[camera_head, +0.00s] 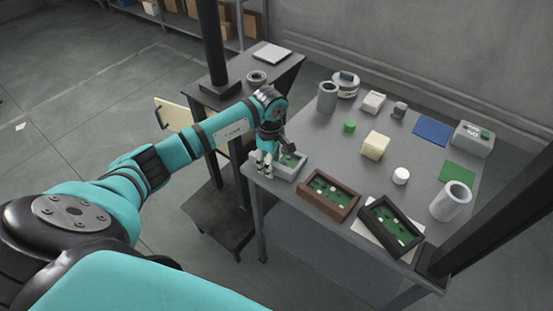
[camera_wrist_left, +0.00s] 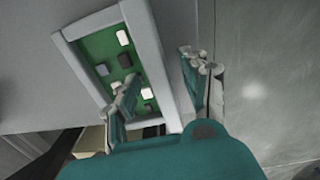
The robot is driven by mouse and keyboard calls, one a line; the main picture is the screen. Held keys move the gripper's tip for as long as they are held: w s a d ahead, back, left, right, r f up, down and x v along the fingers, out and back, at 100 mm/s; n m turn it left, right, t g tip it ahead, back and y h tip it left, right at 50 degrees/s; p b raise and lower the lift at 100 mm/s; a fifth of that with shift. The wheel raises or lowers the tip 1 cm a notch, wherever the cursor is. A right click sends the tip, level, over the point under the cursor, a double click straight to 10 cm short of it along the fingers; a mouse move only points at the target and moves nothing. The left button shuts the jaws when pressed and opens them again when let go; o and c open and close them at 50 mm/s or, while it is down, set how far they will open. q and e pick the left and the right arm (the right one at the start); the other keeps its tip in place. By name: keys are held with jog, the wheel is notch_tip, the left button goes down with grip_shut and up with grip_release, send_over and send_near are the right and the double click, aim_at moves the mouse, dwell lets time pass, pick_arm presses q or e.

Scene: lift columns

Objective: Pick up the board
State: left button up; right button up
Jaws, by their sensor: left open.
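A green board (camera_wrist_left: 118,62) with white and dark parts on it lies in a light grey frame-like tray (camera_wrist_left: 152,60) in the left wrist view. In the head view the board (camera_head: 291,160) and grey tray (camera_head: 286,175) are at the near left corner of the table, partly hidden by my left gripper (camera_head: 265,168). My left gripper (camera_wrist_left: 160,68) is open. In the wrist view one finger appears over the board and the other outside the tray's long wall; contact cannot be told. My right gripper is not in view.
The grey table (camera_head: 328,150) also holds a brown tray (camera_head: 328,193) and a black tray (camera_head: 391,226) with green boards. Cylinders, blocks and a blue sheet (camera_head: 432,131) stand farther back. A dark post (camera_head: 505,215) rises at the right. A side table (camera_head: 262,70) is left.

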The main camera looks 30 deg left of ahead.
pick_arm(q)
grip_shut()
jog(key=shift+r, duration=0.1)
dwell(0.4)
jog(key=shift+r, duration=0.5)
notch_tip(320, 180, up, 2)
jog(key=shift+w+r+b, duration=0.1)
jog(key=shift+b, duration=0.6)
jog(key=s+d+r+b, duration=0.1)
jog(key=s+r, duration=0.1)
jog(key=s, duration=0.6)
jog(key=s+d+r+b, duration=0.1)
jog(key=s+d+r, duration=0.1)
jog(key=s, duration=0.6)
jog(key=shift+d, duration=0.15)
